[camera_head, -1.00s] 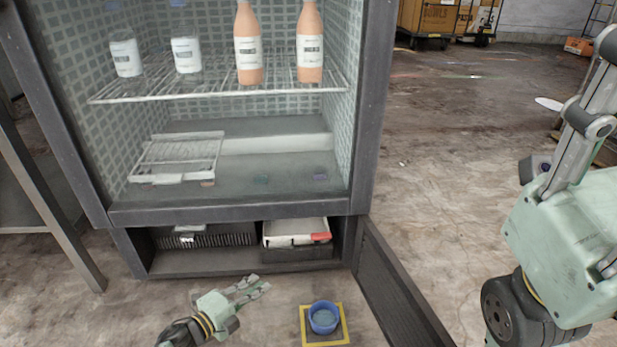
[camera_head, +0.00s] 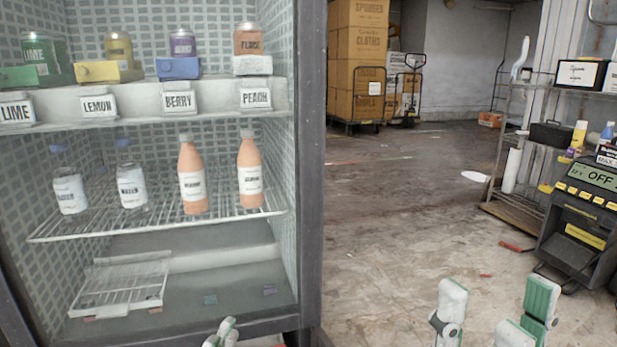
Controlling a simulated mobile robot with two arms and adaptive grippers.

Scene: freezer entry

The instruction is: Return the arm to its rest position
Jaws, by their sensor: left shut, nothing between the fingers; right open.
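My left gripper (camera_head: 222,331) shows only as pale green and grey fingertips at the bottom edge, in front of the fridge's lower frame. Its fingers are together with nothing between them. The rest of my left arm is out of view. My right gripper (camera_head: 497,292) is at the bottom right, its two green and grey fingers pointing up and spread wide apart. It is empty, with floor behind it.
An open fridge (camera_head: 310,200) stands at left, with bottles on a wire shelf (camera_head: 100,230) and labelled jars above. A metal rack (camera_head: 510,130) and a dark machine reading OFF (camera_head: 575,240) stand at right. Cartons (camera_head: 360,45) are behind.

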